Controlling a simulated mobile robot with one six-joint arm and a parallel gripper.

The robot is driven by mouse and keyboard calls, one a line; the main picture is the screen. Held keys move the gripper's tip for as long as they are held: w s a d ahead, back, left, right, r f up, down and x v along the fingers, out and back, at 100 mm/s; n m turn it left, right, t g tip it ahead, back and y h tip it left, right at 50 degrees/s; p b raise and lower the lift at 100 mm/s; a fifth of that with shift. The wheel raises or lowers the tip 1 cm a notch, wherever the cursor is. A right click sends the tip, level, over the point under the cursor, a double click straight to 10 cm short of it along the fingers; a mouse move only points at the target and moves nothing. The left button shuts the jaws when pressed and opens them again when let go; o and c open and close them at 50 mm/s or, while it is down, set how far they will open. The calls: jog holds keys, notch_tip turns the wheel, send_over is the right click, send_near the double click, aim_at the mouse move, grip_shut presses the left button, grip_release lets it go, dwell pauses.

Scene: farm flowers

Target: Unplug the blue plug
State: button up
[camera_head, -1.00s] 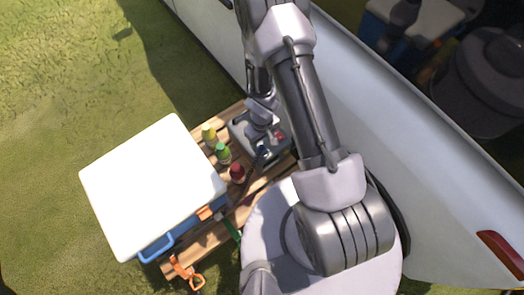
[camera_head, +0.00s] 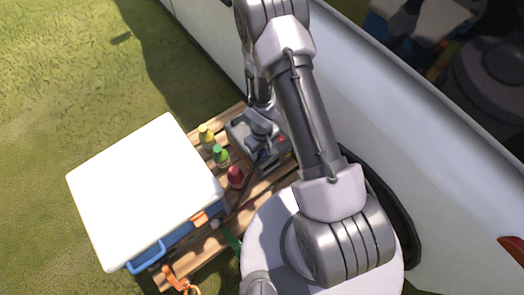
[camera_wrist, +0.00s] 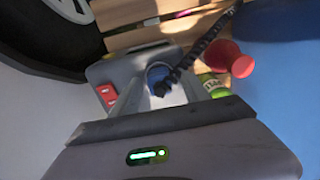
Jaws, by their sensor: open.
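The blue plug (camera_wrist: 158,76) sits in the top of a grey box (camera_wrist: 108,68), with a black coiled cord running from it up to the right. In the wrist view my gripper (camera_wrist: 164,88) is open, its two fingers on either side of the plug. I cannot tell whether they touch it. In the head view my gripper (camera_head: 262,150) is low over the grey box (camera_head: 240,127) and hides the plug. A red part (camera_wrist: 107,94) on the box lies left of the fingers.
The box stands on a slatted wooden table (camera_head: 192,246) close to the white vehicle (camera_head: 400,120). Yellow (camera_head: 206,136), green (camera_head: 221,155) and red (camera_head: 236,176) bottles stand left of the box. A white-lidded blue cooler (camera_head: 145,185) is further left.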

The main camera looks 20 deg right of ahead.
dwell(0.4)
grip_shut()
jog(key=shift+r, duration=0.1)
jog(key=shift+r+p, duration=2.9)
jog(key=shift+p, duration=0.15)
